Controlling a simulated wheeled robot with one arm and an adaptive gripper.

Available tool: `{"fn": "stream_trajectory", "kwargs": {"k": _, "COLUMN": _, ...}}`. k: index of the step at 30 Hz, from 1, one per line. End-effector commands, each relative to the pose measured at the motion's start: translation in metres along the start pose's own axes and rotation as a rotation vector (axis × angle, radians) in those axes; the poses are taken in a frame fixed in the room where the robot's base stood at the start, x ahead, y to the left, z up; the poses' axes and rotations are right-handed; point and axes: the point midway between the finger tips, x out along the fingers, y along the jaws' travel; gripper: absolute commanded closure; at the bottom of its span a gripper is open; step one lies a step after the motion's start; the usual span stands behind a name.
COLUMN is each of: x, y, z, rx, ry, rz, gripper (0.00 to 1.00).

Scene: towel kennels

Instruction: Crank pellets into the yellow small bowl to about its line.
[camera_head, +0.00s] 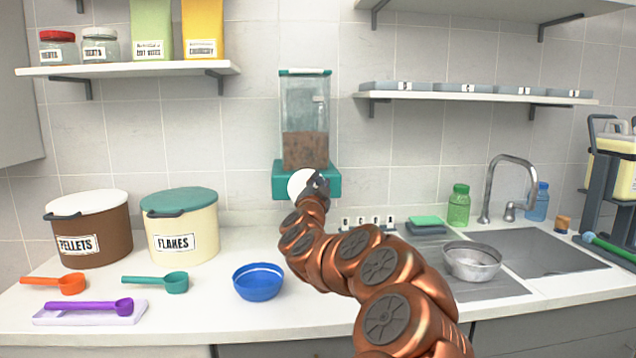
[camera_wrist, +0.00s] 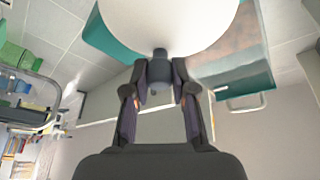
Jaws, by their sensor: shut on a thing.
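A wall dispenser (camera_head: 305,110) has a clear hopper part-filled with brown pellets (camera_head: 305,150) and a teal base (camera_head: 333,182). A white round crank disc (camera_head: 299,183) is on its front and fills the top of the wrist view (camera_wrist: 165,22). My gripper (camera_head: 317,182) is at the disc's right side. In the wrist view my gripper (camera_wrist: 160,75) is shut on a dark crank knob (camera_wrist: 160,58) below the disc. No yellow bowl shows in either view; my arm hides part of the counter under the dispenser.
A blue bowl (camera_head: 258,282) stands left of my arm and a metal bowl (camera_head: 472,261) right of it, by the sink. Scoops, a pellets bin (camera_head: 90,228) and a flakes bin (camera_head: 181,226) are at the left. A faucet (camera_head: 508,190) stands at the right.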

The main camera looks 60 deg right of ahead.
Motion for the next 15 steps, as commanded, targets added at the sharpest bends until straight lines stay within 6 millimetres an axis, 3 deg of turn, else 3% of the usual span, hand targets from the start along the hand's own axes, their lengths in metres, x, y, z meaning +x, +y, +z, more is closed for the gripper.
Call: {"fn": "stream_trajectory", "kwargs": {"k": 15, "x": -0.0002, "y": 0.0023, "z": 0.0012, "rx": 0.034, "ry": -0.004, "rz": 0.015, "gripper": 1.0}}
